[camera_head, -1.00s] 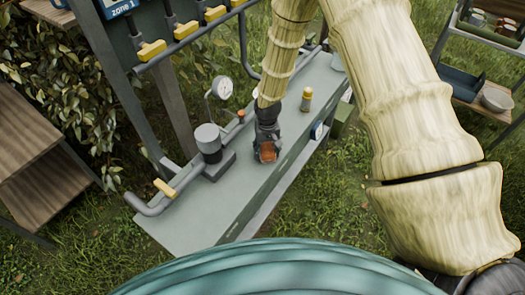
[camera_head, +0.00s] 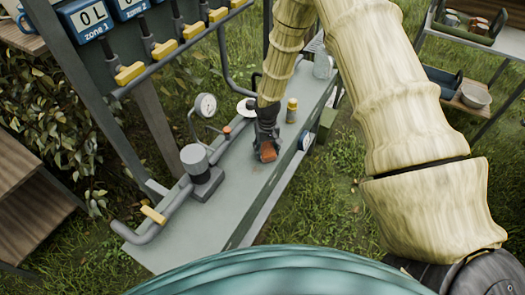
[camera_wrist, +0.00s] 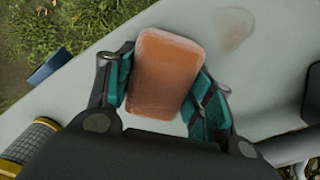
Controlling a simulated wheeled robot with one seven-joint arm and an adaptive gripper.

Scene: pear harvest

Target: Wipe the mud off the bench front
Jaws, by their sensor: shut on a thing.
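My gripper (camera_head: 266,152) is low over the grey bench (camera_head: 180,240), near its front edge. It is shut on an orange-brown sponge (camera_wrist: 165,70), which sits between its two teal-padded fingers in the wrist view. The sponge also shows in the head view (camera_head: 267,153). A faint brown mud smear (camera_wrist: 232,28) is on the pale bench surface in the wrist view, above and right of the sponge and apart from it. I cannot tell whether the sponge touches the bench or what is under it.
A grey pump-like cylinder (camera_head: 195,160), a pressure gauge (camera_head: 205,105) and a pipe with a yellow handle (camera_head: 153,214) stand on the bench. A gold-capped bottle (camera_head: 291,110) is close right of my gripper. A row of yellow valves (camera_head: 193,31) hangs behind. Grass lies in front.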

